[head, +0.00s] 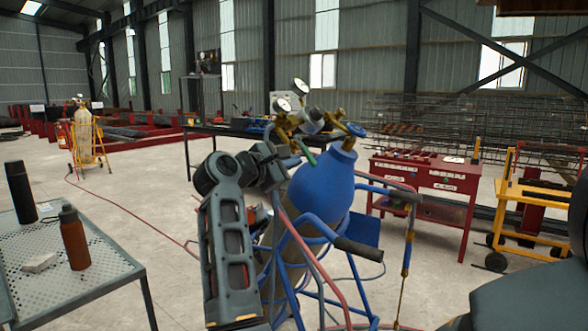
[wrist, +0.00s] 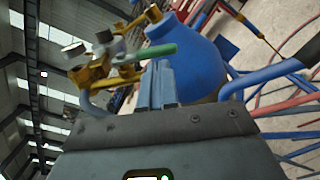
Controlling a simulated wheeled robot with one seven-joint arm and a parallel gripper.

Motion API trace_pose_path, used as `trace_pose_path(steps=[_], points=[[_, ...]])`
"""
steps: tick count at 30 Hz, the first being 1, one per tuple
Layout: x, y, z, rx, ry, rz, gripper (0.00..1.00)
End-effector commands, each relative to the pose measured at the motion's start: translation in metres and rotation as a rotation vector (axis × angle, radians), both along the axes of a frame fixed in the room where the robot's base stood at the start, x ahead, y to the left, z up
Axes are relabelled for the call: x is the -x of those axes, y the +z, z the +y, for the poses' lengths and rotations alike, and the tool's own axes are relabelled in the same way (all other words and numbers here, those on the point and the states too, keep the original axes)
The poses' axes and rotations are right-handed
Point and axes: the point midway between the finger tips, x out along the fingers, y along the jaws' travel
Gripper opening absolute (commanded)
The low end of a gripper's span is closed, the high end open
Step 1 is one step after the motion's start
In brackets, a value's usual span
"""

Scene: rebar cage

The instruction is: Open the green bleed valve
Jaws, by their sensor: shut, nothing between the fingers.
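The green bleed valve shows as a short green lever (head: 306,153) below the brass regulator (head: 318,122), beside the shoulder of a blue-topped gas cylinder (head: 322,184). In the wrist view the green lever (wrist: 150,53) lies across the picture just at the tips of my gripper (wrist: 158,72). The fingers are together and empty; I cannot tell whether they touch the lever. In the head view my gripper (head: 292,162) is left of the cylinder, partly hidden by my wrist. The brass regulator (wrist: 100,68) is left of the fingers in the wrist view.
Two round gauges (head: 282,104) and a blue knob (head: 356,130) sit close around the regulator. A blue cart frame (head: 292,265) and hoses surround the cylinder. A perforated table (head: 100,262) with two bottles stands left. A red workbench (head: 428,180) stands behind right.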

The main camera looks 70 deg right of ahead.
Motion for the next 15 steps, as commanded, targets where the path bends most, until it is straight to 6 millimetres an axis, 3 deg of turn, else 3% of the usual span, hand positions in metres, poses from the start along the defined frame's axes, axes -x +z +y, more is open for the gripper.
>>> trace_pose_path(steps=[15], points=[[-0.022, -0.001, 0.081, 0.0, 0.001, -0.001, 0.0]])
